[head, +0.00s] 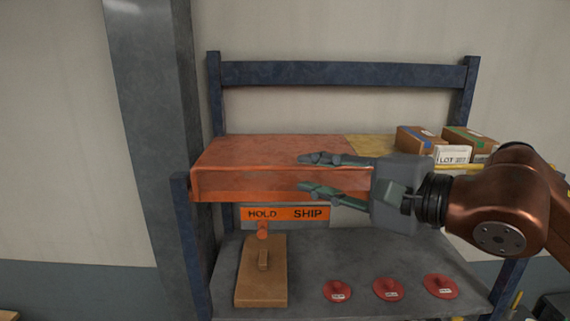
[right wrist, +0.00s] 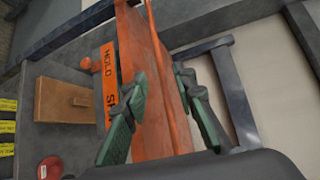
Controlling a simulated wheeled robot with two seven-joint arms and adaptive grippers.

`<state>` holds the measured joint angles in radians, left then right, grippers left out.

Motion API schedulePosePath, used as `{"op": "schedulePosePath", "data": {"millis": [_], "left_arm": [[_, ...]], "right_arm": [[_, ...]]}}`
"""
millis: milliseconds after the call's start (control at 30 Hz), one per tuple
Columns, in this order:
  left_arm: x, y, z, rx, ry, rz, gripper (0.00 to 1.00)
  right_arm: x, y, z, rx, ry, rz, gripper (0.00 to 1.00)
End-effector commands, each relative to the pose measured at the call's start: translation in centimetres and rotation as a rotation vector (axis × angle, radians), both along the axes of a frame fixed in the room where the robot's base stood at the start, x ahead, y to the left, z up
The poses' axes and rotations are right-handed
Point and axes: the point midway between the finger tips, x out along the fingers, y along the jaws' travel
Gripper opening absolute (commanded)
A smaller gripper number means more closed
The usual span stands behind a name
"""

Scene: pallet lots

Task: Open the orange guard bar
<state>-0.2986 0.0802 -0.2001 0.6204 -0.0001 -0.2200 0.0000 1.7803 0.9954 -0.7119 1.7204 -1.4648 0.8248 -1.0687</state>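The orange guard bar (head: 250,168) is a long box-like beam lying across the front of the rack in the head view. It also fills the middle of the right wrist view (right wrist: 150,75). My right gripper (head: 312,172) is open at the bar's right half, with one finger near the top edge and one lower, across the front face. In the right wrist view the green-padded fingers (right wrist: 162,115) lie on either side of the bar. I cannot tell whether they touch it. The bar's right end is hidden behind my gripper. My left gripper is not in view.
An orange HOLD/SHIP label (head: 285,214) with an orange knob (head: 263,230) sits below the bar. A wooden block (head: 261,285) and several red discs (head: 388,289) lie on the grey lower shelf (head: 335,258). Cartons (head: 415,138) stand at right. A grey post (head: 155,130) rises at left.

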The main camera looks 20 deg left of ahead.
Motion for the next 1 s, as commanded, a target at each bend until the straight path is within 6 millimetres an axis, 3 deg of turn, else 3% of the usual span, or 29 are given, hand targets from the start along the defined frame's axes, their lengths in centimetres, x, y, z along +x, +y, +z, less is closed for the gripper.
{"op": "schedulePosePath", "data": {"millis": [400,800,1000], "left_arm": [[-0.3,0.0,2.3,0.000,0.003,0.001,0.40],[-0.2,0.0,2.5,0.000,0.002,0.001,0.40],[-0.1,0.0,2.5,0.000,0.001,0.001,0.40]], "right_arm": [[2.7,5.4,-0.6,0.003,0.004,0.005,0.25],[3.2,6.2,-0.9,0.004,0.003,0.007,0.25],[3.2,6.2,-0.9,0.005,0.004,0.007,0.12]]}}
